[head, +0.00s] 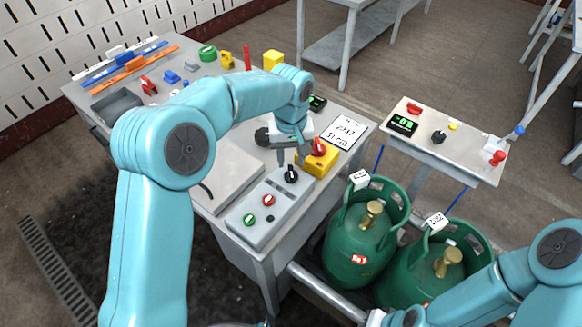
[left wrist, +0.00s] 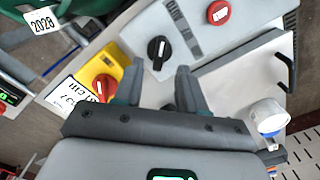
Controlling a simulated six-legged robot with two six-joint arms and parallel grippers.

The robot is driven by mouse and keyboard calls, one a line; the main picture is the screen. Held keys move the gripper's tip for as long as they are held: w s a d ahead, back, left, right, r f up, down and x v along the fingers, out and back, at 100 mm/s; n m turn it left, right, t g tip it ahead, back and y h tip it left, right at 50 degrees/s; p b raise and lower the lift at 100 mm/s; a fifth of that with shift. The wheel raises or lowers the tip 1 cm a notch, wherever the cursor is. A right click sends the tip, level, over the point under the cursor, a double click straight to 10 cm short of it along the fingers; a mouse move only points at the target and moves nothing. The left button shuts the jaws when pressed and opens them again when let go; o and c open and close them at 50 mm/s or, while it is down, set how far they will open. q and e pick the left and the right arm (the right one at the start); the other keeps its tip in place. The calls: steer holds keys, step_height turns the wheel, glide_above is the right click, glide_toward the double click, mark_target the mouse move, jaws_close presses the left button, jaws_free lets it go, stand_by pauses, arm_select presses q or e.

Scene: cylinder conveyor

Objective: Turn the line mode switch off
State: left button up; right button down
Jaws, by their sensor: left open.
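A grey control box (head: 272,208) on the near end of the bench carries a black rotary switch (head: 291,174), a red button (head: 268,200) and a green button (head: 250,219). My left gripper (head: 292,158) is open and empty above the black switch. In the left wrist view, the black switch (left wrist: 158,50) lies just beyond the two fingertips (left wrist: 156,78), roughly centred between them, with a white mark on its handle. Contact cannot be told. My right gripper is out of view; only part of that arm shows.
A yellow box with a red rotary switch (head: 319,147) stands close beside the gripper. A paper sign (head: 345,132) lies behind it. Green gas cylinders (head: 350,245) stand right of the bench. A second small table (head: 455,150) holds a display and knobs.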

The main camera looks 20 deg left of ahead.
mark_target(291, 171)
arm_select(q)
step_height(291, 171, down, 5)
steer(key=shift+w, duration=0.1)
steer(key=shift+s+r, duration=0.1)
steer(key=shift+s, duration=0.1)
steer(key=shift+w, duration=0.2)
jaws_close()
steer(key=m, duration=0.4)
steer(key=shift+m, duration=2.3)
